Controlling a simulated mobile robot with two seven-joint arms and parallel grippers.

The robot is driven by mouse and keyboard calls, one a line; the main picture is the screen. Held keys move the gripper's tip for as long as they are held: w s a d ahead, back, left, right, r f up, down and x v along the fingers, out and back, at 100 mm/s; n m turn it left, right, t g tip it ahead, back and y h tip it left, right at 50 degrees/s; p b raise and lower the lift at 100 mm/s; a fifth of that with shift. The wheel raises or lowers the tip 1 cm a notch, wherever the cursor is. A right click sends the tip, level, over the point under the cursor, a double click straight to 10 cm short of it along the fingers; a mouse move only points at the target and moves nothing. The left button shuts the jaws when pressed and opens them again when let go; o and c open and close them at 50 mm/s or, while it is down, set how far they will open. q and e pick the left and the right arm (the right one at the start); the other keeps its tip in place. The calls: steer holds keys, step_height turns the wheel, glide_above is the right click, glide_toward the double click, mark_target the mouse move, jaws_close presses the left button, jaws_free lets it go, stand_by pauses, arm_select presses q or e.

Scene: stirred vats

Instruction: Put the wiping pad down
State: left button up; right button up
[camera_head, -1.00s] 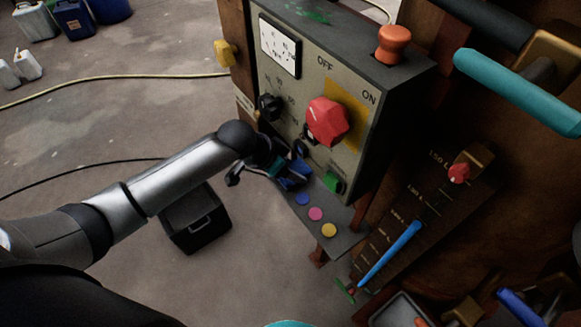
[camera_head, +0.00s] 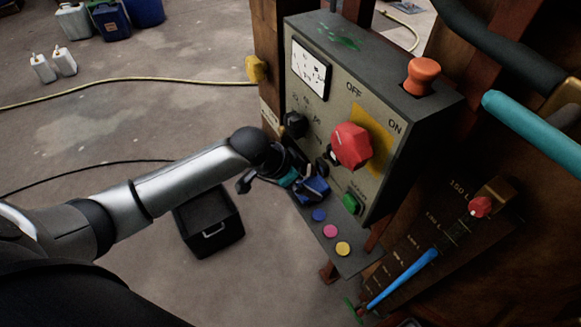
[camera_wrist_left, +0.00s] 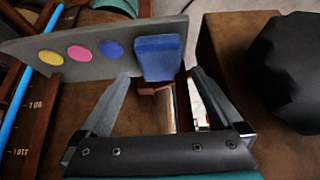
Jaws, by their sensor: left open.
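The wiping pad is a blue block (camera_wrist_left: 160,57) at the end of a narrow grey shelf (camera_wrist_left: 70,70), beside a row of coloured discs. In the head view the blue pad (camera_head: 316,189) shows at the shelf below the control box, partly covered by my gripper. My left gripper (camera_wrist_left: 160,76) is open, its two fingers spread on either side of the pad's near end, with gaps visible between them and the pad. In the head view my left arm reaches in from the left to the shelf. My right gripper is not in view.
A grey control box (camera_head: 400,110) with a red knob (camera_head: 350,146) and orange button (camera_head: 422,76) stands above the shelf. Blue, pink (camera_head: 330,231) and yellow discs sit on the shelf. A black crate (camera_head: 207,222) and a yellow hose (camera_head: 120,81) lie on the floor.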

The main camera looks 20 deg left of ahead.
arm_select(q)
steer(key=p+v, duration=0.2)
steer(key=v, duration=0.7)
steer(key=shift+d, duration=0.1)
